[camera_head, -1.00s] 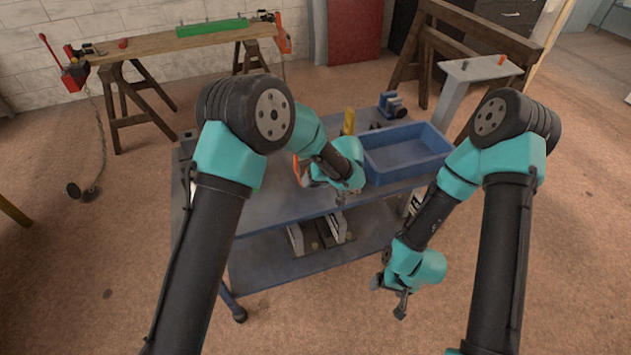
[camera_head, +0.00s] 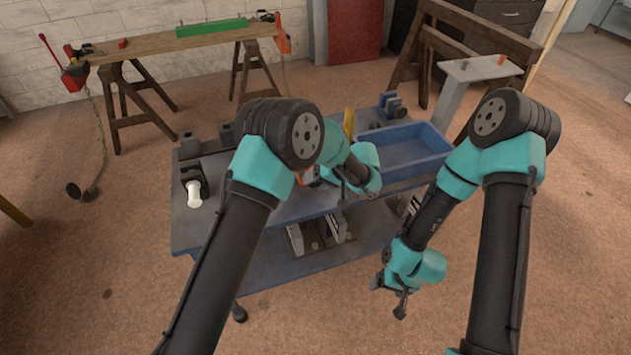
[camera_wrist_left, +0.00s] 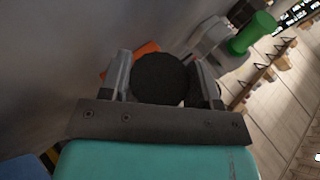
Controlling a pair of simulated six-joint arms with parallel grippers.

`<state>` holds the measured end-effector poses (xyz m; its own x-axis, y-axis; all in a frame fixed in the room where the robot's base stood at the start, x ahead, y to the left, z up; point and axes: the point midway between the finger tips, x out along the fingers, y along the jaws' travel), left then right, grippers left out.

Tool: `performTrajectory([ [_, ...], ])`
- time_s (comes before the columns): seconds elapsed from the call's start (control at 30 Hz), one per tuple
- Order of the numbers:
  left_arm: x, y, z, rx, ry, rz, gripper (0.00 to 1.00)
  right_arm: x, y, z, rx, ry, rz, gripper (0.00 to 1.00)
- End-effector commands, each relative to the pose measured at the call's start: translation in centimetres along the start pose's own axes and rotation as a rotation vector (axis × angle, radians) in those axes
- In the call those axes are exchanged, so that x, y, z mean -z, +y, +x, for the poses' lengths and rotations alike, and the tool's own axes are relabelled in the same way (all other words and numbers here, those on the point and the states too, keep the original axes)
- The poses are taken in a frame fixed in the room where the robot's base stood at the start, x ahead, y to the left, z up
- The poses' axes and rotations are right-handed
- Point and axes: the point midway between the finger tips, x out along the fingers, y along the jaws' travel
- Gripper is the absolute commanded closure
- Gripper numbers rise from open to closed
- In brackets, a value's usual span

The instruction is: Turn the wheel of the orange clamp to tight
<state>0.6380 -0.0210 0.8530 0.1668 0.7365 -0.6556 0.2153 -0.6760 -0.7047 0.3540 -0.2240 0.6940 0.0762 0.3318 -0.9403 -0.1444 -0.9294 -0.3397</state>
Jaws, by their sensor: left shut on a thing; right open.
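The orange clamp (camera_head: 303,177) shows only as a small orange patch on the bench beside my left forearm; the arm hides most of it. In the left wrist view, an orange part of it (camera_wrist_left: 146,49) shows behind a dark round wheel (camera_wrist_left: 160,76). My left gripper (camera_wrist_left: 164,88) is shut on the wheel, one finger on each side. Its fingertips are hard to make out in the head view. How tight the clamp is cannot be told. My right gripper (camera_head: 390,298) is open and empty, low in front of the bench.
The blue-grey bench (camera_head: 300,208) carries a blue tray (camera_head: 437,158), a blue device (camera_head: 391,106), an upright yellow piece (camera_head: 349,123) and a white piece (camera_head: 194,194) at its left end. A green cylinder (camera_wrist_left: 250,35) shows in the left wrist view. Floor is free before the bench.

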Motion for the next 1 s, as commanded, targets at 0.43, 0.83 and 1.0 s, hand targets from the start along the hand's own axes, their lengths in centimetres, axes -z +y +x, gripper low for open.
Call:
performTrajectory([
  [0.43,0.02,0.01,0.0,-0.002,0.001,-0.001,0.18,0.0,0.0,0.0,0.0,0.0,0.0,0.18],
  [0.83,0.03,-0.04,-0.02,-0.052,0.0,-0.021,0.18,0.0,0.0,0.0,0.0,0.0,0.0,0.18],
  [1.0,0.01,-0.11,-0.01,-0.144,0.0,-0.06,0.18,0.0,0.0,0.0,0.0,0.0,0.0,0.18],
])
